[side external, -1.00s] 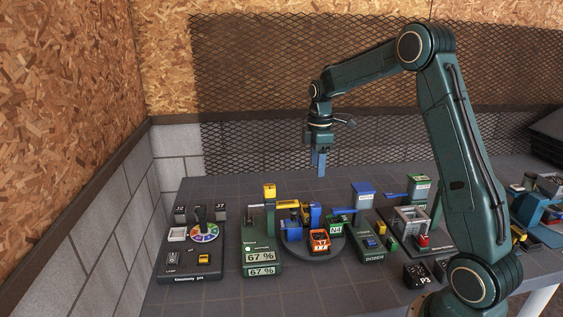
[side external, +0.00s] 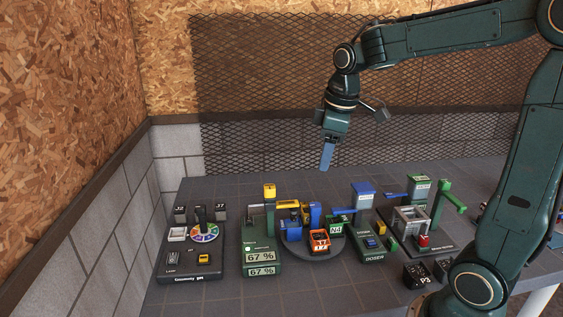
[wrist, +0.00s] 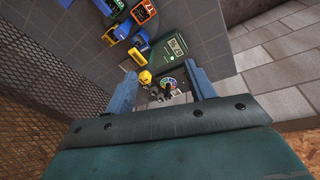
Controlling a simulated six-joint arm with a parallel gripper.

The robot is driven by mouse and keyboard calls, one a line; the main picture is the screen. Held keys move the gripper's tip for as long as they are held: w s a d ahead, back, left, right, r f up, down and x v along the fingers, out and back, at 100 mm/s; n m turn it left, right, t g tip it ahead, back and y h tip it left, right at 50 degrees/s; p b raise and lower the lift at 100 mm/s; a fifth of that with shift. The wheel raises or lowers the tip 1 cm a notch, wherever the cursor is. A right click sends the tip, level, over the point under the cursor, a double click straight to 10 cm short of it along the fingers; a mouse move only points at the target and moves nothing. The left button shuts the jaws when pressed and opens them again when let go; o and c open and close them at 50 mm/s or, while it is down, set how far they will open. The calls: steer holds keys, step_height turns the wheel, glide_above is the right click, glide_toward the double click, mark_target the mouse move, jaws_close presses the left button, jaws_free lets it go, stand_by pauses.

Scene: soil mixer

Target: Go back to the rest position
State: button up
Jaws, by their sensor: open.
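My gripper (side external: 327,157) hangs in the air above the back of the table, with its blue fingers pointing down and slightly tilted. It is clear of every device below it. In the wrist view my gripper (wrist: 163,88) shows two blue fingers spread wide apart with nothing held between them. The fingers overlap in the side view, so the gap shows only from the wrist.
On the table (side external: 330,290) stand a community pH station (side external: 190,263), a green scale reading 67 % (side external: 262,258), a round platform (side external: 318,251) with small machines, and a green doser (side external: 371,257). Black blocks (side external: 417,276) lie at the front right. A mesh panel (side external: 250,80) stands behind.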

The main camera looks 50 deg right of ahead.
steer(key=s+a+m+t, duration=0.1)
steer(key=s+a, duration=0.3)
steer(key=s, duration=0.4)
steer(key=s+a+m+t, duration=0.2)
steer(key=s+a+m, duration=0.2)
steer(key=s, duration=0.4)
steer(key=shift+a+f+y, duration=0.25)
steer(key=shift+a+y, duration=0.05)
steer(key=shift+a, duration=0.15)
steer(key=shift+w+r, duration=0.1)
steer(key=shift+w, duration=0.05)
steer(key=shift+c, duration=0.2)
